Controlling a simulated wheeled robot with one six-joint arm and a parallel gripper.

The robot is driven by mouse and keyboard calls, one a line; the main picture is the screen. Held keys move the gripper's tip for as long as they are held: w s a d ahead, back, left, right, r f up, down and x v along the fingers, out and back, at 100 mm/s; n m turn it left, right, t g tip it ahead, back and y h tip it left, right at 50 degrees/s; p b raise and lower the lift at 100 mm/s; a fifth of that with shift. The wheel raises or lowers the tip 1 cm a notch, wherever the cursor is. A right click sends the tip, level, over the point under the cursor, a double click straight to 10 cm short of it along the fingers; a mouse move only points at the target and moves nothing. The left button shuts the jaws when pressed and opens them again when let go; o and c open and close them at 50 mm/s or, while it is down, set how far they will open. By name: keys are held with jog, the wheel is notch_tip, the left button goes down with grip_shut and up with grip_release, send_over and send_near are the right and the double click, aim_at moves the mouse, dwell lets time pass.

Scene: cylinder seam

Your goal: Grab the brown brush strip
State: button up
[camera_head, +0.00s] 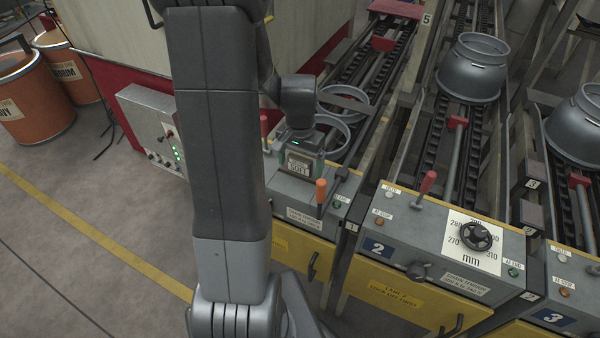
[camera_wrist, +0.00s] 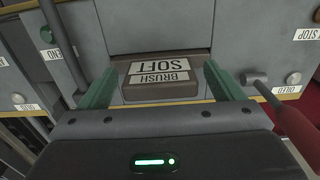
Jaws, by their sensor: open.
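The brown brush strip (camera_wrist: 160,91) shows in the wrist view as a brown block with white labels reading "BRUSH" and "SOFT", upside down in this view. It sits at the lane 1 console. My gripper (camera_wrist: 160,68) is open, with one green finger on each side of the strip and a small gap visible on both sides. I cannot tell how deep the fingers reach. In the head view the strip's "SOFT" label (camera_head: 299,163) shows just below my gripper (camera_head: 300,151), and most of the strip is hidden.
An orange-handled lever (camera_head: 321,190) stands close to the right of the strip, and a red-handled lever (camera_head: 264,128) to its left. Lane 2's console (camera_head: 430,235) has a dial and a red lever. A control box (camera_head: 150,125) stands left. Floor at lower left is free.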

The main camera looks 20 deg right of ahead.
jog(key=shift+f, duration=0.5)
jog(key=c, duration=1.1)
